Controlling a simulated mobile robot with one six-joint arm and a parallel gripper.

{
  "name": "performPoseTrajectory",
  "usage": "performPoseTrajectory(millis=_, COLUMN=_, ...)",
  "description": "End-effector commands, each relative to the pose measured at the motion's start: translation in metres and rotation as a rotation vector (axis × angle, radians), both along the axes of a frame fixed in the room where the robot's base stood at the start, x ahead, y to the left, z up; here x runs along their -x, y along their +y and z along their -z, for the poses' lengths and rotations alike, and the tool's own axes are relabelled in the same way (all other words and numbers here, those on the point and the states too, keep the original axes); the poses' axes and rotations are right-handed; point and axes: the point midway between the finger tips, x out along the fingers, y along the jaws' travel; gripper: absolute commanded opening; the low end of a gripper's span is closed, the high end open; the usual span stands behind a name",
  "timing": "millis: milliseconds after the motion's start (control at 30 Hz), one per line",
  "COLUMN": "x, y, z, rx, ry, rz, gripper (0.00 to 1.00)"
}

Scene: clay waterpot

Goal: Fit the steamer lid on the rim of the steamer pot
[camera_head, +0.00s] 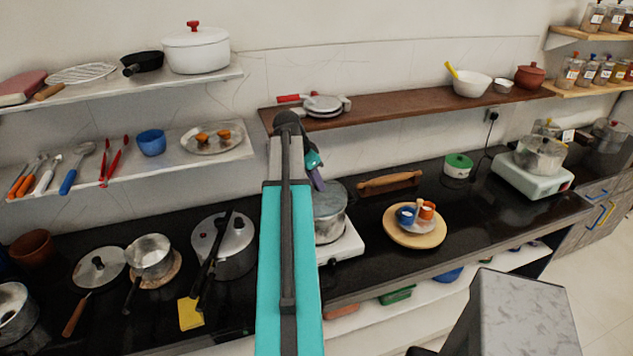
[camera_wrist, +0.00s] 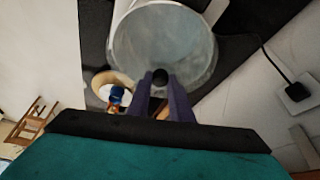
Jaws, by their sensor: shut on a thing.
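My gripper (camera_wrist: 161,82) has its purple fingers closed around a small dark knob (camera_wrist: 160,76), which looks like the knob of the steamer lid. A grey, glassy disc (camera_wrist: 162,40) fills the area just beyond the fingertips; I cannot clearly tell lid from pot opening there. In the head view my gripper (camera_head: 317,178) points down at the top of the grey steamer pot (camera_head: 331,225). The pot stands upright on a white stove (camera_head: 345,246), its left side hidden by my arm. Whether the lid touches the rim, or sits level, cannot be told.
A round wooden board (camera_head: 414,238) with small cups lies right of the stove, with a rolling pin (camera_head: 390,182) behind it. A pressure cooker (camera_head: 234,250) stands close on the left. A brown shelf (camera_head: 400,105) runs behind the arm.

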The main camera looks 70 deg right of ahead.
Motion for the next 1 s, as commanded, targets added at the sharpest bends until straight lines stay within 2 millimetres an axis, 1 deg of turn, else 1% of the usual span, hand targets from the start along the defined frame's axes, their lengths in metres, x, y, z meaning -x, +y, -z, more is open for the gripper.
performPoseTrajectory(millis=500, x=0.0002, y=0.0000, z=0.0079, rx=0.000, ry=0.000, rz=0.000, gripper=0.00)
performPoseTrajectory(millis=1000, x=0.0004, y=-0.0002, z=0.0082, rx=0.001, ry=0.001, rz=0.000, gripper=0.00)
